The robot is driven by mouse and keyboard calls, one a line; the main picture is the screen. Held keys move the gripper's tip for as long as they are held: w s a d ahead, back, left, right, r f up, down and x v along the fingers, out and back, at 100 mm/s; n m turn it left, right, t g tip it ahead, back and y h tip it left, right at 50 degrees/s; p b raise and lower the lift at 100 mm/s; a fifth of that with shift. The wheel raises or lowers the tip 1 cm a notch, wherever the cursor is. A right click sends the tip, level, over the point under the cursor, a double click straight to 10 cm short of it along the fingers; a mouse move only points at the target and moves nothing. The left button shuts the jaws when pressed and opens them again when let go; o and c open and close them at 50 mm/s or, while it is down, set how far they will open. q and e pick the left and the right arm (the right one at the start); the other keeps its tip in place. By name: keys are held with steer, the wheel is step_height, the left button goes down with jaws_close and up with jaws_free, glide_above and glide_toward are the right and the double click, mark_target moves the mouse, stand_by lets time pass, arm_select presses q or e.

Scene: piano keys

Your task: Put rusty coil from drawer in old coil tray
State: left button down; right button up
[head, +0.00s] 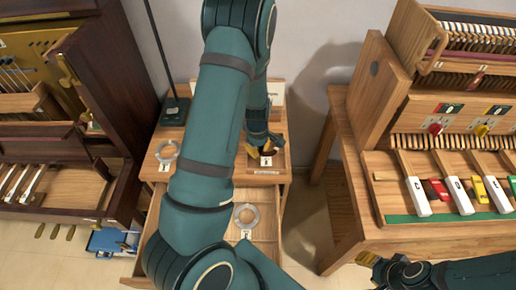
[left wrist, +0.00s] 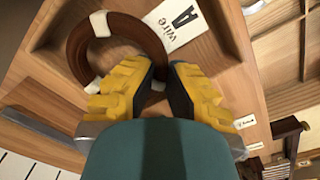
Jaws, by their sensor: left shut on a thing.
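The rusty coil (left wrist: 88,50) is a dark brown ring with white ties and a white tag reading "wire A" (left wrist: 178,22). It is within the small wooden tray (head: 287,158) on the right of the cabinet top, lying flat or very nearly so; whether it touches the tray floor I cannot tell. My left gripper (left wrist: 165,82) is shut on the coil's near rim, with yellow fingertips on both sides. In the head view, my left gripper (head: 260,150) mostly hides the coil. My right gripper (head: 368,258) is at the lower right, its jaws unclear.
The open drawer (head: 268,228) below holds a grey coil (head: 246,215) with a tag. Another grey coil (head: 166,153) lies on the cabinet top's left. A lamp base (head: 175,110) stands behind it. Piano models flank the cabinet; a blue item (head: 106,241) is on the floor.

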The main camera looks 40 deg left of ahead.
arm_select(q)
steer(key=shift+f, duration=0.2)
steer(key=c, duration=1.1)
jaws_free()
steer(key=shift+c, duration=0.2)
steer(key=shift+s, duration=0.1)
